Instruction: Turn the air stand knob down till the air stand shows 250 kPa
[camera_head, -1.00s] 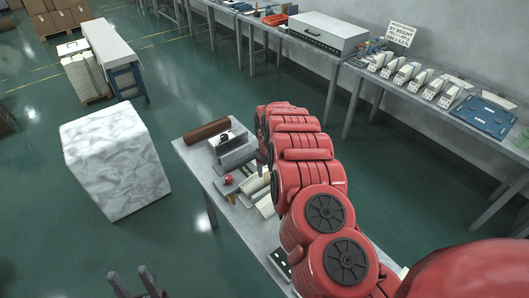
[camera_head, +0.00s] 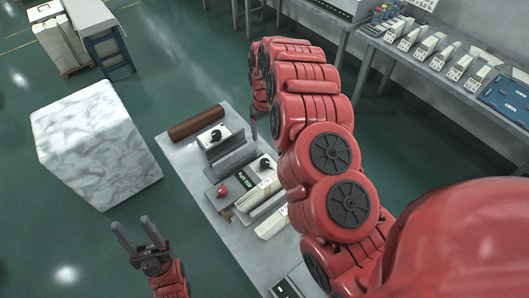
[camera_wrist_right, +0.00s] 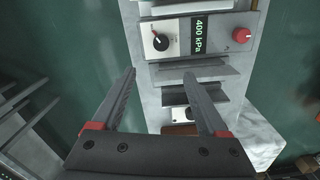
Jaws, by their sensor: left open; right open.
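The air stand is a grey unit on a narrow bench, with a lit green display (camera_wrist_right: 200,35) reading 400 kPa in the right wrist view. Beside the display is a black round knob (camera_wrist_right: 160,43) with a pale pointer on a white plate; on its other side is a red knob (camera_wrist_right: 242,35). In the head view the black knob (camera_head: 264,165), display (camera_head: 245,182) and red knob (camera_head: 222,191) also show. My right gripper (camera_wrist_right: 160,77) is open and empty, apart from the knobs; my arm mostly hides it in the head view. My left gripper (camera_head: 137,232) is open and empty, left of the bench.
A second white plate with a black knob (camera_head: 216,136) and a brown roll (camera_head: 197,122) lie further along the bench (camera_head: 185,158). Grey angled plates (camera_head: 232,160) stand between the knobs. A marble-like block (camera_head: 97,145) stands left on the green floor.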

